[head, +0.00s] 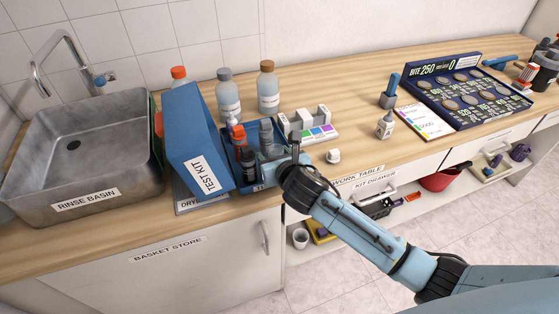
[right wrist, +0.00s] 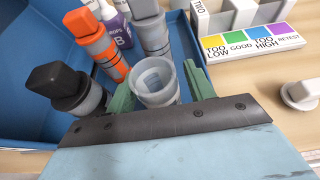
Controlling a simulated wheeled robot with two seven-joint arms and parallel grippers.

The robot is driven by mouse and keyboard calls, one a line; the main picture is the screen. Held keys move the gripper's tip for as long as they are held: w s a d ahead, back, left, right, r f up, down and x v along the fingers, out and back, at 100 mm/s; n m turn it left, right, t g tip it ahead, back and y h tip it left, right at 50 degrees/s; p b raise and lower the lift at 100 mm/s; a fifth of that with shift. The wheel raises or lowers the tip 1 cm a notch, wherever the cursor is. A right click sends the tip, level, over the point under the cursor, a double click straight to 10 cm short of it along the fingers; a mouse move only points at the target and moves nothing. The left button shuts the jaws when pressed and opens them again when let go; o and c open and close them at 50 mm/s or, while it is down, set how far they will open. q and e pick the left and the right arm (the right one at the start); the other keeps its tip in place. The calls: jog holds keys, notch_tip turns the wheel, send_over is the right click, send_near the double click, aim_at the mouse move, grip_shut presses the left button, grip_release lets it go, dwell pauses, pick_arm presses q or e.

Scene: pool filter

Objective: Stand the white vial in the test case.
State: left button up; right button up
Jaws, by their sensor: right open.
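The test case (head: 240,188) is an open blue box with its lid, marked TEST KIT, raised at its left. Its blue inside also shows in the right wrist view (right wrist: 30,50). The white vial (right wrist: 157,82) is translucent and open-topped. It stands about upright in the case's near right part, between the green fingers of my right gripper (right wrist: 158,92). The fingers are open on either side of it; its base is hidden. In the head view my right gripper (head: 284,168) is over the case's right edge and hides the vial. My left gripper is not in view.
The case also holds an orange-capped bottle (right wrist: 97,42), a black-capped bottle (right wrist: 75,92) and a grey-capped bottle (right wrist: 150,25). A colour-chart stand (head: 310,127) is behind. A white cap (head: 333,156) lies right of the gripper. The rinse basin (head: 85,180) is at left.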

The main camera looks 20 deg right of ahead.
jog(key=p+v, duration=0.2)
jog(key=v, duration=1)
jog(key=shift+d, duration=0.1)
jog(key=s+d+f+m+g, duration=0.3)
jog(key=s+m+g, duration=0.2)
jog(key=s+m, duration=0.9)
jog(key=s+d+f+m+g, duration=0.2)
jog(key=s+f+m+g, duration=0.45)
jog(key=m, duration=1.35)
jog(key=s+f, duration=0.2)
jog(key=f, duration=1)
jog(key=s+f, duration=0.2)
jog(key=f, duration=1)
jog(key=s+d+f+g, duration=0.1)
jog(key=s+d+f, duration=0.2)
jog(key=s+f, duration=1)
jog(key=shift+s, duration=1.2)
